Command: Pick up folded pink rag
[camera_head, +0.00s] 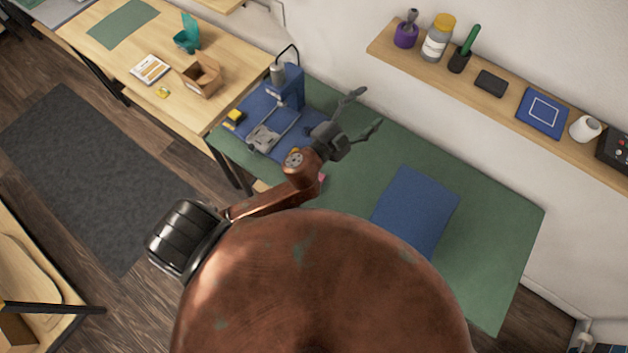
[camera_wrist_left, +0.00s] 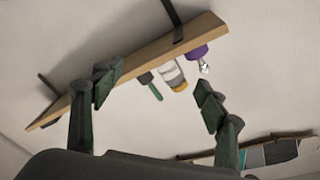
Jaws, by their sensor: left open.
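A small bit of pink (camera_head: 322,177) shows at the edge of my left arm, low on the green-topped table (camera_head: 490,240). It may be the folded pink rag; most of it is hidden behind the arm. My left gripper (camera_head: 366,110) is open and empty above the back of the table, its fingers spread toward the wall. In the left wrist view its two fingers (camera_wrist_left: 156,86) are spread apart, with the wall and shelf beyond and no rag between them. My right gripper is not in view.
A blue mat (camera_head: 415,212) lies on the table right of my arm. A blue stand with a metal fixture (camera_head: 290,88) is left of the gripper. The wall shelf (camera_head: 505,95) holds a jar (camera_head: 437,40), a purple holder (camera_head: 406,36) and a blue book (camera_head: 542,112).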

